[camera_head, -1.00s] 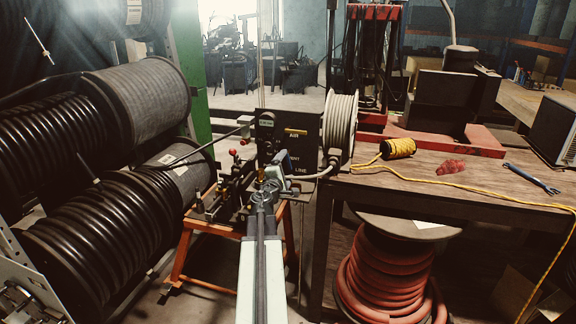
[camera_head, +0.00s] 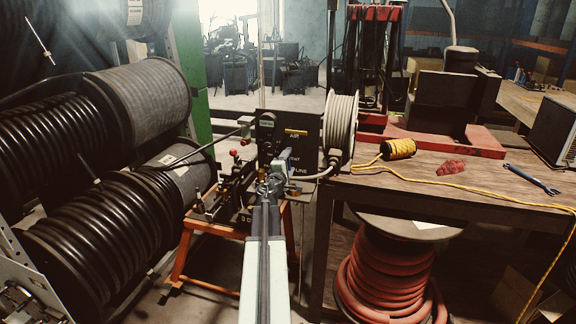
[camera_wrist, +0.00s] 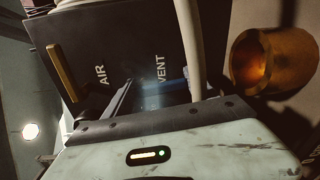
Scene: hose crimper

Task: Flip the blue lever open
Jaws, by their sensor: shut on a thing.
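The black panel (camera_head: 305,146) stands at the centre of the head view, marked AIR, VENT and LINE. A small blue piece of the lever (camera_head: 285,156) shows in front of it, beside the VENT mark. In the wrist view, part of the blue lever (camera_wrist: 172,78) shows next to VENT, behind my gripper's dark edge. My gripper (camera_head: 270,184) reaches the lever and is shut on it. The fingertips and the held part of the lever are mostly hidden in both views.
A yellow handle (camera_wrist: 66,77) sits on the panel near AIR. A brass fitting (camera_wrist: 272,62) and a pale hose (camera_wrist: 186,40) are close to my gripper. Black hose reels (camera_head: 95,225) stand left; a wooden bench (camera_head: 420,183) stands right.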

